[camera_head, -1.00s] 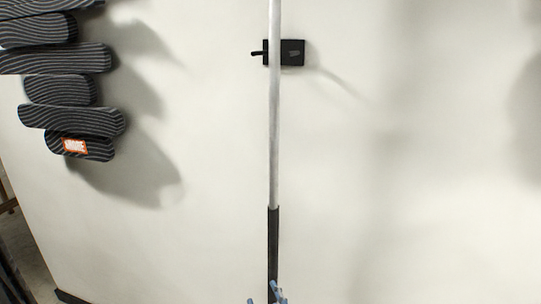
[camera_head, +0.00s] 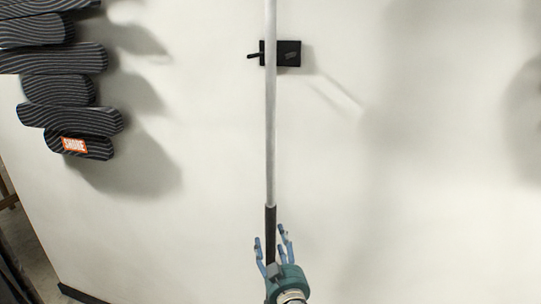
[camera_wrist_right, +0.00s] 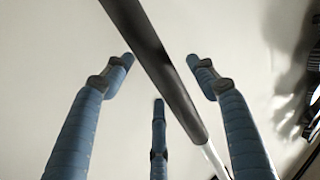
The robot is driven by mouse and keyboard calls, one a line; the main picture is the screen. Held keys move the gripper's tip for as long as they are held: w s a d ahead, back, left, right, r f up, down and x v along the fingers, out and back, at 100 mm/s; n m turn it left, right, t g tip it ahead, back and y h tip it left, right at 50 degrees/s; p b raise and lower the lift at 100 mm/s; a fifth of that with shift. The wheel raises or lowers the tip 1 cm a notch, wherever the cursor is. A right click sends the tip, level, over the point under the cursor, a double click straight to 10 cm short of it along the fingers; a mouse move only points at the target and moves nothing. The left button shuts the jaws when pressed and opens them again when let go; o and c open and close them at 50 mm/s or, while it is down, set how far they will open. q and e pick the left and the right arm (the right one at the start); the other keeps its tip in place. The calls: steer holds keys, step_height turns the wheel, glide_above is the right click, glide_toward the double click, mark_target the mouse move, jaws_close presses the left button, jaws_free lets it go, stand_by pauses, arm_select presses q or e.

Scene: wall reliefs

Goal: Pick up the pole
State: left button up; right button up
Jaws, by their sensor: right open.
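The pole (camera_head: 270,130) stands upright against the white wall in the head view, with a pale shaft and a black grip section (camera_head: 270,221) at its lower end. My right gripper (camera_head: 271,241) is at the bottom of the head view, open, with its blue fingers on both sides of the black grip. In the right wrist view, the black grip (camera_wrist_right: 160,65) runs diagonally between the spread fingers of my right gripper (camera_wrist_right: 158,80). I cannot tell whether any finger touches it. The pole's lower end is hidden behind the gripper. My left gripper is not in view.
A black wall bracket (camera_head: 288,54) with a small peg is behind the pole's upper part. A stack of dark striped relief pieces (camera_head: 60,90) with an orange label projects from the wall at the left. The wall to the right of the pole is clear.

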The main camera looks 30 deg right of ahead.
steer(key=shift+w+d, duration=0.25)
steer(key=shift+w, duration=0.35)
steer(key=shift+s, duration=0.1)
steer(key=c, duration=0.4)
jaws_close()
steer(key=shift+r, duration=0.15)
